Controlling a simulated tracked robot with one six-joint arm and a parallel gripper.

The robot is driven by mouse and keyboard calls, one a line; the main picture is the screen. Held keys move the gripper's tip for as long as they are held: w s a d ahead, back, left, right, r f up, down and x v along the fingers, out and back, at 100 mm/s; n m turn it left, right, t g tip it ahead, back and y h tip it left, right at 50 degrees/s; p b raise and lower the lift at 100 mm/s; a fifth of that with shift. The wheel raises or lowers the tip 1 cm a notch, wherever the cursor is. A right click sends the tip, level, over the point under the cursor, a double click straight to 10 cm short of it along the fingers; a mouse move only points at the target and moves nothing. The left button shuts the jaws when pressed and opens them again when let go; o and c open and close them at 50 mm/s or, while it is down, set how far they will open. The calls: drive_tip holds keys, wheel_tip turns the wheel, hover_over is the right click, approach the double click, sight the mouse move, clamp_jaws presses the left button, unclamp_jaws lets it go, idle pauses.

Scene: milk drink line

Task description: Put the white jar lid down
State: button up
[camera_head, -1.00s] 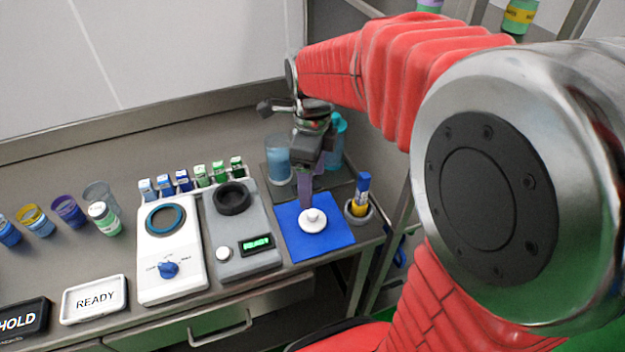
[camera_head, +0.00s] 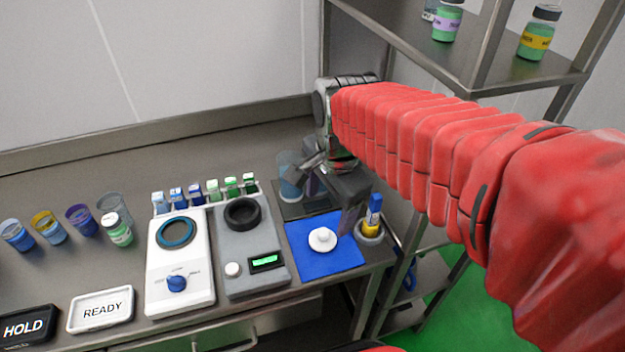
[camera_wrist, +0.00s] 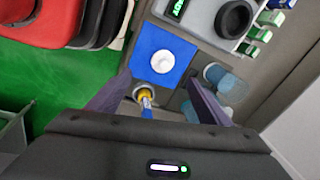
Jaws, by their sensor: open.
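The white jar lid (camera_head: 322,239) lies on the blue mat (camera_head: 349,263), with its knob up. It also shows on the mat in the wrist view (camera_wrist: 162,61). My gripper (camera_head: 328,204) is open, behind and above the mat, with nothing between its fingers. In the wrist view the two purple fingers (camera_wrist: 158,98) are spread wide, and the lid lies beyond them, apart from both.
A blue-and-yellow marker (camera_head: 373,217) stands in a round holder (camera_head: 370,237) right of the mat. A grey device (camera_head: 254,281) and a white dial device (camera_head: 180,301) stand to the left. Blue cups (camera_head: 290,188) stand behind. Shelf jars (camera_head: 447,22) are at upper right.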

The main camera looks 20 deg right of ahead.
drive_tip(key=s+a+r+n+t, duration=0.1)
drive_tip(key=s+n, duration=0.6)
drive_tip(key=n, duration=0.7)
drive_tip(key=shift+s+a+r+n+t, duration=0.15)
drive_tip(key=shift+s+r+n+t, duration=0.35)
drive_tip(key=shift+t, duration=0.6)
drive_tip(key=shift+w, duration=0.15)
